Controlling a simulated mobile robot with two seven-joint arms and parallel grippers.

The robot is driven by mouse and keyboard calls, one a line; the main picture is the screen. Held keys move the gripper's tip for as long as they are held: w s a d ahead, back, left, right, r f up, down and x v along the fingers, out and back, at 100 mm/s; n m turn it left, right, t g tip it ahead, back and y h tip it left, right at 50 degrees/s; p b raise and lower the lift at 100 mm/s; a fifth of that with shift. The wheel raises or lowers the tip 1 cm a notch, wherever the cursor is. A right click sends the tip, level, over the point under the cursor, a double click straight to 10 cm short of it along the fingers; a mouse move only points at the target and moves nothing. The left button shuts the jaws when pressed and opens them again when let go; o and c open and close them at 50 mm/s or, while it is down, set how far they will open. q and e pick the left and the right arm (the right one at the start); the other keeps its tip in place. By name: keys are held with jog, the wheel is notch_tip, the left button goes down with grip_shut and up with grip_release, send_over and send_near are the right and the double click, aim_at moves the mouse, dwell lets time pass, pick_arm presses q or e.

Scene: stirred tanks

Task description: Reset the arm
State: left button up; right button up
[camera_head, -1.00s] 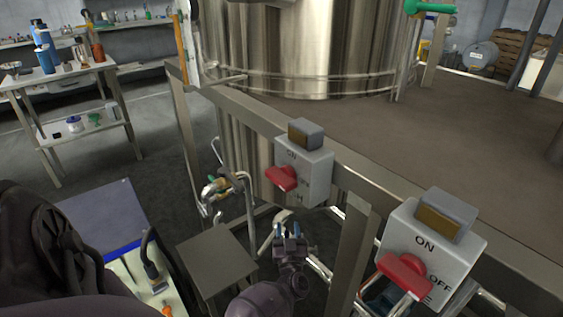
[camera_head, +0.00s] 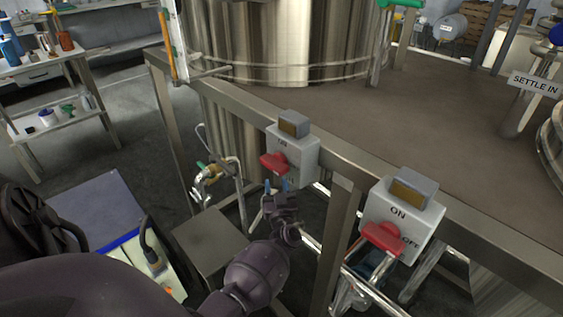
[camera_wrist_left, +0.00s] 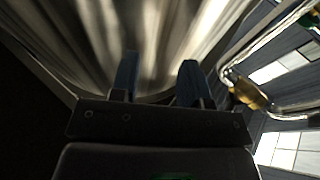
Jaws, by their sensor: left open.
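My left gripper (camera_head: 277,187) is in the middle of the head view, just below the left switch box (camera_head: 294,152) with its red handle (camera_head: 273,163). Its two blue-tipped fingers (camera_wrist_left: 158,82) stand apart in the left wrist view, with nothing between them. Behind them in that view is the shiny wall of a steel tank (camera_wrist_left: 150,30). The head view does not settle whether the gripper touches the switch box. My right gripper does not show.
A second switch box (camera_head: 401,218) with a red handle is on the steel frame to the right. A brass valve with pipes (camera_head: 212,175) is left of the gripper. A grey step (camera_head: 208,243) stands below. A bench with bottles (camera_head: 45,75) is at the far left.

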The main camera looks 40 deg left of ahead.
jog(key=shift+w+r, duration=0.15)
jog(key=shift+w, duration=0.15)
pick_arm(q)
jog(key=w+d+r+m+t+h, duration=0.4)
jog(key=w+d+r+t+h, duration=0.15)
jog(key=d+h, duration=0.3)
jog(key=s+d+r+m+h+p, duration=0.1)
jog(key=s+d+m+h+p, duration=0.1)
jog(key=s+d+m+h, duration=0.4)
jog(key=s+d+f+g+p, duration=0.1)
jog(key=s+g+p, duration=0.1)
jog(key=s, duration=0.9)
jog(key=s+d+f+m+g+h+p, duration=0.1)
jog(key=s+f+g+p, duration=0.1)
jog(key=s, duration=0.9)
jog(key=s+d+f+g+h+p, duration=0.1)
jog(key=s+g+p, duration=0.2)
jog(key=s, duration=0.8)
jog(key=shift+s+d+f+g, duration=0.15)
jog(key=shift+g, duration=0.2)
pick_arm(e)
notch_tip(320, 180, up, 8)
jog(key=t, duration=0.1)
